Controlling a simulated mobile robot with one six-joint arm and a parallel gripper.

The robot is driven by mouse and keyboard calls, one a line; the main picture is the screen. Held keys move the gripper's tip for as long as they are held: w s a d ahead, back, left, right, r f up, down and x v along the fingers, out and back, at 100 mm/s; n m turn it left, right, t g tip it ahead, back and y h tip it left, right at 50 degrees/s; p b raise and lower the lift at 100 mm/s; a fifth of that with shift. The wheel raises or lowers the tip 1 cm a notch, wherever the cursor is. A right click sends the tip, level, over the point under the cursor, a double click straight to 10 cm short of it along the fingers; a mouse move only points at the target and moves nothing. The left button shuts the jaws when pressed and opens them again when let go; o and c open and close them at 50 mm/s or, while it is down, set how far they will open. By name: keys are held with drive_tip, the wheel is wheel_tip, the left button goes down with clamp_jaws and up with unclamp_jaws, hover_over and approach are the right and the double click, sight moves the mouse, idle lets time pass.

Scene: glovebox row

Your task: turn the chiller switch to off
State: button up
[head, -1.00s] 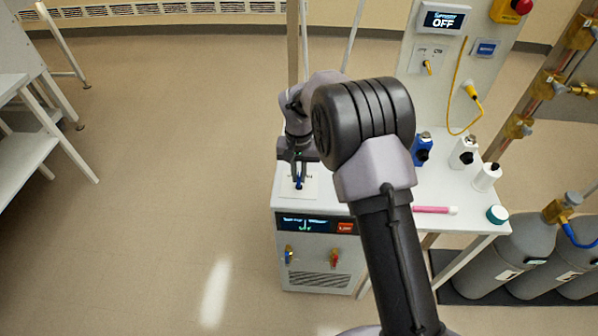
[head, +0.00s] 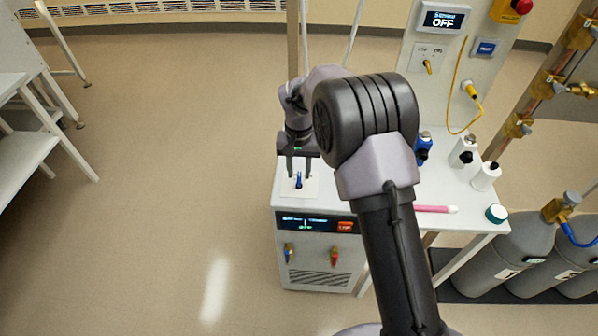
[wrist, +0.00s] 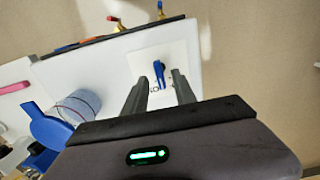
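The chiller (head: 316,262) is a white box with a dark front display (head: 305,224), standing at the left end of the bench. Its switch is a small blue lever (head: 298,181) on a white square plate (head: 311,187) on top. In the wrist view the blue lever (wrist: 159,74) shows between and just beyond my fingertips, with its label mostly hidden. My gripper (head: 299,171) is open and empty, pointing down just above the lever. Its fingers (wrist: 160,82) stand on both sides with visible gaps. The display text is too small to read surely.
Blue and white bottles (head: 463,153), a pink marker (head: 435,209) and a teal-lidded jar (head: 497,214) stand or lie on the bench to the right. A wall display (head: 443,20) reads OFF above another, yellow switch (head: 427,66).

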sight(299, 177)
wheel_tip(299, 177, up, 16)
drive_tip(key=p, duration=0.4)
drive_tip(key=shift+f, duration=0.1)
